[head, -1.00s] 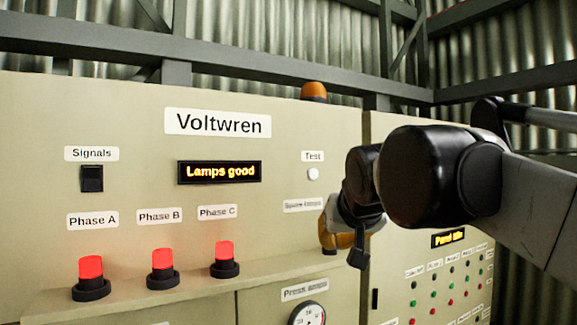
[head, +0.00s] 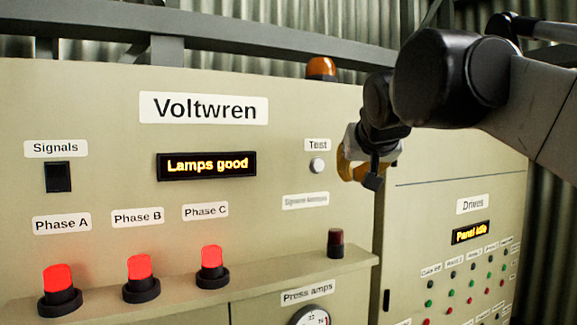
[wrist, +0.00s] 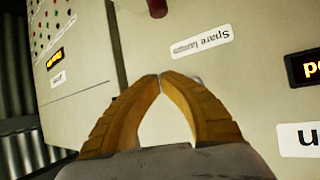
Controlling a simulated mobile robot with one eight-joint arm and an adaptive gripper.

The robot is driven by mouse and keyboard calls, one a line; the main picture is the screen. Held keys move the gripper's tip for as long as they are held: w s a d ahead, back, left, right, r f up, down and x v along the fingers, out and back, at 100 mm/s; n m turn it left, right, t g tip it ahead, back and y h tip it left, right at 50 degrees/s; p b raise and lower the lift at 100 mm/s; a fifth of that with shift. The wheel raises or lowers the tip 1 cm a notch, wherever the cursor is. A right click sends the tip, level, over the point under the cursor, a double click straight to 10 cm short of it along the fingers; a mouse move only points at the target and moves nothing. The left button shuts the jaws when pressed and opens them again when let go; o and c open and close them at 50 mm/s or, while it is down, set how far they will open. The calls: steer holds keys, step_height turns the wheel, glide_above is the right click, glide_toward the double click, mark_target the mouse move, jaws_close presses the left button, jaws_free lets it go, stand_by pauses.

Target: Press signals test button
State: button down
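The round white test button (head: 317,165) is under the "Test" label (head: 317,145) on the Voltwren panel. My gripper (head: 346,166) is just right of the button in the head view, with a small gap between them in the picture. In the wrist view my gripper's (wrist: 160,76) two orange fingers meet at the tips, shut with nothing between them. The fingers point at the panel near the "Spare lamps" label (wrist: 198,40). The display (head: 207,165) reads "Lamps good". The lamps for Phase A (head: 58,278), Phase B (head: 139,266) and Phase C (head: 212,256) glow red.
A dark signals switch (head: 58,177) sits at the left. A dark red unlit lamp (head: 335,242) stands on the ledge below my gripper. An orange beacon (head: 321,67) tops the cabinet. The drives panel (head: 450,190) is at the right. A gauge (head: 311,316) shows at the bottom.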

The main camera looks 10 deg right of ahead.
glide_toward(324, 173)
steer(key=w+d+f, duration=0.2)
steer(key=w+f, duration=0.1)
steer(key=shift+w+a+f+p, duration=0.2)
steer(key=shift+w+a+p, duration=0.2)
steer(key=shift+w+p, duration=0.3)
steer(key=shift+w, duration=0.1)
stand_by(0.9)
steer(key=shift+w+a, duration=0.15)
steer(key=shift+w, duration=0.2)
steer(key=shift+w+a+p, duration=0.15)
steer(key=shift+w+p, duration=0.25)
steer(key=shift+p, duration=0.05)
stand_by(0.6)
steer(key=shift+s, duration=0.1)
stand_by(0.4)
steer(key=shift+s+d, duration=0.3)
steer(key=shift+s, duration=0.4)
steer(key=shift+s+d+b, duration=0.1)
steer(key=shift+s+d, duration=0.15)
steer(key=shift+s, duration=0.55)
steer(key=shift+s+d+b, duration=0.1)
steer(key=shift+s+d, duration=0.15)
steer(key=shift+s, duration=0.55)
steer(key=shift+s+d+b, duration=0.1)
steer(key=shift+s+d, duration=0.15)
steer(key=shift+s, duration=0.55)
